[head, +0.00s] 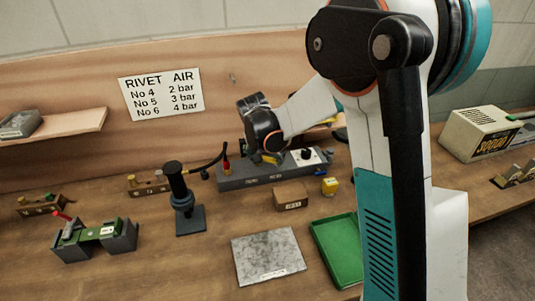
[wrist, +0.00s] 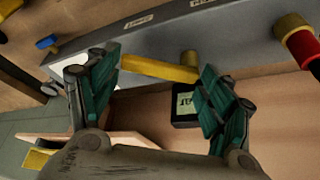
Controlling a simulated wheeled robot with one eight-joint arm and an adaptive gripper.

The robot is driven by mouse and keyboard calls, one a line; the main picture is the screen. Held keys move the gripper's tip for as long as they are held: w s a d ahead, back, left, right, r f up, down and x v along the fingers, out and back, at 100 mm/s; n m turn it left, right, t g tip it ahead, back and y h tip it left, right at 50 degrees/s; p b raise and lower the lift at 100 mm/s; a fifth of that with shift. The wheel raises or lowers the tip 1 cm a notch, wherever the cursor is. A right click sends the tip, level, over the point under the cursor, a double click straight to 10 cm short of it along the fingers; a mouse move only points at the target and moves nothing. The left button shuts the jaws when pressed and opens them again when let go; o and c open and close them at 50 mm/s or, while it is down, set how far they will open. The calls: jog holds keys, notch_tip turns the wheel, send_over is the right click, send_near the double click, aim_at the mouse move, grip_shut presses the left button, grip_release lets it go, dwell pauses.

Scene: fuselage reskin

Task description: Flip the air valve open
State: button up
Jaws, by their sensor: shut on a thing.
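The air valve's yellow lever (wrist: 160,68) lies crosswise between my gripper's dark green fingers (wrist: 162,64) in the wrist view, one finger at each end. My gripper is shut on it. In the head view, my gripper (head: 268,157) is down at the middle of the grey air box (head: 235,182), and my wrist hides most of the lever.
A red fitting (head: 226,166) stands at the box's left end; a white panel with a black knob (head: 306,154) is at its right.

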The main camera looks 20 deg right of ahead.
jog(key=m, duration=0.1)
jog(key=a+m, duration=0.1)
jog(key=m, duration=0.1)
jog(key=m+g+h, duration=0.1)
jog(key=shift+s+a+m, duration=0.2)
jog(key=shift+s+m, duration=0.1)
jog(key=shift+s, duration=0.05)
jog(key=shift+s+a+m+g+h, duration=0.15)
jog(key=shift+a+m+g, duration=0.3)
jog(key=shift+m, duration=0.65)
jog(key=shift+w+a+m+g+h, duration=0.1)
jog(key=shift+a+m+g+h, duration=0.15)
jog(key=shift+m+g, duration=0.6)
jog(key=shift+m, duration=0.45)
jog(key=o, duration=1.5)
jog(key=shift+o, duration=0.2)
jog(key=shift+t, duration=0.3)
jog(key=v, duration=1.2)
